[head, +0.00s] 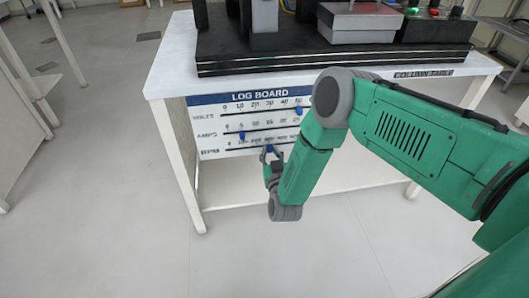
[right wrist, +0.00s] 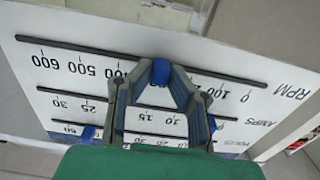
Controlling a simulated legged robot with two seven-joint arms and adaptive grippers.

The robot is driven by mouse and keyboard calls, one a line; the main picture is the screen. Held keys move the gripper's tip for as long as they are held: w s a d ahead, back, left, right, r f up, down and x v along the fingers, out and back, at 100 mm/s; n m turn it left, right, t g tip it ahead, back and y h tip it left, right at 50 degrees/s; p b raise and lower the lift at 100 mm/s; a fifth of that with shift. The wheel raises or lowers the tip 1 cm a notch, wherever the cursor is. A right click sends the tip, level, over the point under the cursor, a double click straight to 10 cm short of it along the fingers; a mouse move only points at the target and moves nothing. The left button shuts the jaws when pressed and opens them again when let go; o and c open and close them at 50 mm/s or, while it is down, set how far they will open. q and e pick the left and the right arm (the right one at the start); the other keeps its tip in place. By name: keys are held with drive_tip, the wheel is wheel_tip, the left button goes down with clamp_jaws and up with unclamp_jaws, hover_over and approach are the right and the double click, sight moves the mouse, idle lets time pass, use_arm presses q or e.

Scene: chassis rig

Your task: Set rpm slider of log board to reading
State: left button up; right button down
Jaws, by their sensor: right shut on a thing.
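The log board (head: 215,155) is a white panel with a blue header under the table's front edge. It has volts, amps and rpm rows, each with a dark slot. My right gripper (head: 270,155) is at the rpm row, its fingers shut on the blue rpm slider knob (head: 269,148). In the right wrist view, where the board appears upside down, the fingers (right wrist: 160,78) close around the rpm knob (right wrist: 160,72). The knob stands between the 400 and 100 marks; the numbers between are hidden by the fingers. My left gripper is not in view.
The blue volts knob (head: 298,110) sits near 50 and the blue amps knob (head: 242,135) near 5. The white table (head: 170,70) carries a black rig base (head: 225,62). Table legs stand beside and below the board.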

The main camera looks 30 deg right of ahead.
drive_tip(key=shift+a+f, duration=0.1)
drive_tip(key=shift+f, duration=0.05)
drive_tip(key=c, duration=1.6)
unclamp_jaws()
drive_tip(key=shift+d, duration=0.2)
drive_tip(key=shift+o, duration=0.3)
drive_tip(key=shift+d+f, duration=0.1)
drive_tip(key=shift+d, duration=0.15)
drive_tip(key=shift+s+a, duration=0.25)
drive_tip(key=shift+a, duration=0.05)
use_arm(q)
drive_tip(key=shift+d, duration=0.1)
use_arm(e)
drive_tip(key=v, duration=1.1)
drive_tip(key=shift+s, duration=0.2)
drive_tip(key=shift+d, duration=0.1)
